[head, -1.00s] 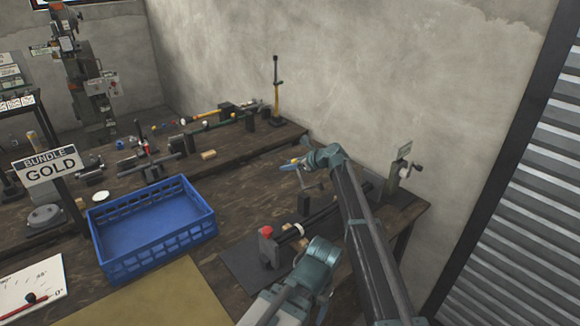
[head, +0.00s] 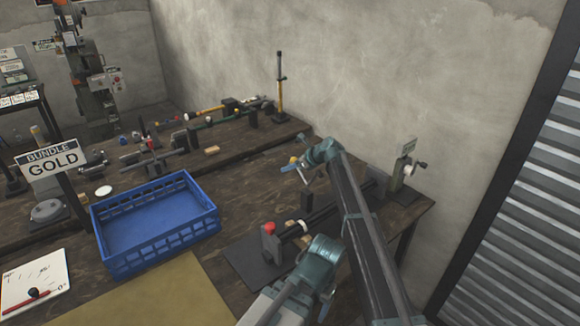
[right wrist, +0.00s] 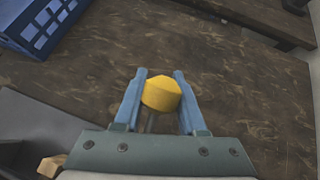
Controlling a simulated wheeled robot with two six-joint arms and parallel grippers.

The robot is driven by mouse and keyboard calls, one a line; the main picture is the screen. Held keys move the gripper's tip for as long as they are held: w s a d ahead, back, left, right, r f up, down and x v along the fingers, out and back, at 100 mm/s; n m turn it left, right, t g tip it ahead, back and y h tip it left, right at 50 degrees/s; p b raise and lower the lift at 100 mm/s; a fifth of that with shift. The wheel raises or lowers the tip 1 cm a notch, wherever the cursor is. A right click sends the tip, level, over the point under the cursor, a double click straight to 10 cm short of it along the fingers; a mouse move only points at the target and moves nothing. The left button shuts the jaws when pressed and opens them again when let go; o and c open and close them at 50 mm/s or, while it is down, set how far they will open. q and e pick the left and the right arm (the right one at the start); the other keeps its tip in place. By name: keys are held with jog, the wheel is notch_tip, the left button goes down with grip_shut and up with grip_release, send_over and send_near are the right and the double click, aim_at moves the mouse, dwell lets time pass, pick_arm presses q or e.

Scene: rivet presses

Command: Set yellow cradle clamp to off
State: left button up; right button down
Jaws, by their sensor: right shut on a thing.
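The yellow cradle clamp shows as a yellow knob (head: 293,160) on a thin grey lever, above the dark fixture at the right end of the bench. In the right wrist view the faceted yellow knob (right wrist: 161,94) sits between the two blue fingers. My right gripper (head: 291,167) is shut on this knob, reaching in from the right with its fingers pointing left. The lever's lower end and pivot are partly hidden by my right arm.
A red-topped post (head: 269,230) and a dark bar stand on the dark mat (head: 247,264) below the gripper. A blue crate (head: 150,248) sits to the left. A grey crank unit (head: 398,174) stands close right of my arm. Bare bench lies between crate and fixture.

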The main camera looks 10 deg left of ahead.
jog(key=shift+s, duration=0.3)
jog(key=c, duration=0.5)
grip_release()
jog(key=shift+w, duration=0.1)
jog(key=shift+d+r, duration=0.1)
jog(key=shift+r, duration=0.05)
jog(key=shift+p+v, duration=4.3)
jog(key=shift+v, duration=2.5)
